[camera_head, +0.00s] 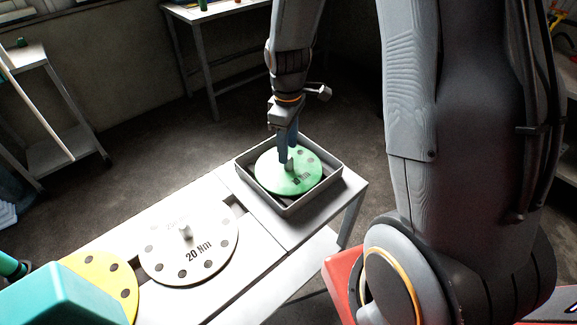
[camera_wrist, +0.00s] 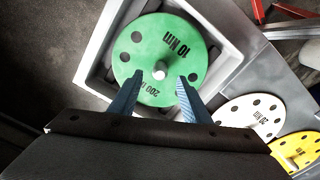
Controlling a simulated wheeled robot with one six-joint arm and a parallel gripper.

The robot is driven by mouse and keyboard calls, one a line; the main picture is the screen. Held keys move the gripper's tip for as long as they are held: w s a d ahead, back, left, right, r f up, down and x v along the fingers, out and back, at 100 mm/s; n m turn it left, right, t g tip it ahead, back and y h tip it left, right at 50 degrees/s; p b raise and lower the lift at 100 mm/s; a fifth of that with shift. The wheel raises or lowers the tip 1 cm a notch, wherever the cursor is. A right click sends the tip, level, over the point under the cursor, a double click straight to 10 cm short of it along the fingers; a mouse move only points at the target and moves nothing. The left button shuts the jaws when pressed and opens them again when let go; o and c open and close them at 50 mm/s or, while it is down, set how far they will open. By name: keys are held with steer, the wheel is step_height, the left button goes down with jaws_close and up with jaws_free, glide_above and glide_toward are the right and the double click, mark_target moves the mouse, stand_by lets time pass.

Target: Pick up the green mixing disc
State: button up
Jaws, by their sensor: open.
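The green mixing disc (camera_head: 281,180) lies in a square grey tray (camera_head: 327,190) at the far end of the table. It has dark round holes, printed text and a pale central peg. In the wrist view the green disc (camera_wrist: 166,36) fills the upper middle, with its peg (camera_wrist: 160,70) in plain sight. My gripper (camera_head: 289,160) points down over the disc. Its two blue fingers are open, one on each side of the peg in the wrist view (camera_wrist: 158,82). They look apart from the peg there; whether the tips touch the disc I cannot tell.
A white disc (camera_head: 205,243) marked 20 Nm, with its own peg, and a yellow disc (camera_head: 108,277) lie nearer on the same table (camera_head: 260,232). The tray's raised walls surround the green disc. A teal block (camera_head: 65,298) stands at the lower left. Another table (camera_head: 225,15) stands behind.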

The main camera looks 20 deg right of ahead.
mark_target(288, 165)
steer(key=shift+f+p, duration=0.65)
steer(key=shift+f, duration=1.45)
jaws_close()
